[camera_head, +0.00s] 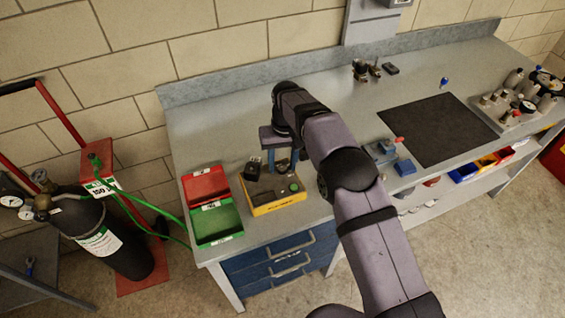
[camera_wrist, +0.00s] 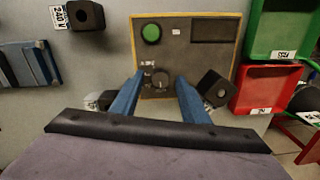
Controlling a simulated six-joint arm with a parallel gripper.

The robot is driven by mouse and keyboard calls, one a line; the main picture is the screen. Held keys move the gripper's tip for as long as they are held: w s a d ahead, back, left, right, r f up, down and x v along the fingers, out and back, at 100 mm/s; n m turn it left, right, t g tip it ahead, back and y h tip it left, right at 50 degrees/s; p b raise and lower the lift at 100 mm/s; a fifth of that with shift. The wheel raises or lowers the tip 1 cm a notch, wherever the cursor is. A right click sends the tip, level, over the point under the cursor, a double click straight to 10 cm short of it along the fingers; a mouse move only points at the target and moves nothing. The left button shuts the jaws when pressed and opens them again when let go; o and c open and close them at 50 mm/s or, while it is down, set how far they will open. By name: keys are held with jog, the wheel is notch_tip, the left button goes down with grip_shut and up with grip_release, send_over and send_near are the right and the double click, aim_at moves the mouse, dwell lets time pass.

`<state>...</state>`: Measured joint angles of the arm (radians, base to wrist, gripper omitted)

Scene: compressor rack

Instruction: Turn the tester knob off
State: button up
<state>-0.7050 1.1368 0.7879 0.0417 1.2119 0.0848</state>
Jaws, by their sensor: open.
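The tester (camera_wrist: 183,55) is a dark panel with a yellow edge, a round green button (camera_wrist: 151,33) and a dark display window (camera_wrist: 212,29). Its knob (camera_wrist: 160,77) is small and dark, with small markings around it too blurred to read. My gripper (camera_wrist: 160,80) is open, with one blue finger on each side of the knob; I cannot tell if either finger touches it. In the head view the tester's yellow box (camera_head: 277,207) sits near the bench's front edge, with my gripper (camera_head: 282,168) above its back part. The knob cannot be made out there.
A black block (camera_wrist: 216,88) lies against the right finger in the wrist view. A green bin (camera_head: 215,222) and a red bin (camera_head: 205,184) stand left of the tester. A dark mat (camera_head: 437,130) lies to the right, and the bench behind my arm is mostly clear.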

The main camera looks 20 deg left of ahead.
aim_at(285, 167)
jog(key=shift+r, duration=0.1)
jog(key=shift+d+r+b, duration=0.15)
jog(key=shift+r+b, duration=0.9)
jog(key=shift+r, duration=2.55)
jog(key=shift+w+d, duration=0.2)
jog(key=shift+d, duration=0.05)
jog(key=s+d+r+m, duration=0.1)
jog(key=s+d+m, duration=0.1)
jog(key=d, duration=1)
jog(key=s+d+r+m, duration=0.1)
jog(key=d+r+m, duration=0.1)
jog(key=d, duration=1)
jog(key=s+d+f+m, duration=0.1)
jog(key=s+d+f, duration=0.1)
jog(key=s+d, duration=0.5)
jog(key=s+d+f+m, duration=0.2)
jog(key=s+d, duration=0.4)
jog(key=s, duration=0.6)
jog(key=shift+d+f, duration=0.4)
jog(key=shift+f, duration=0.2)
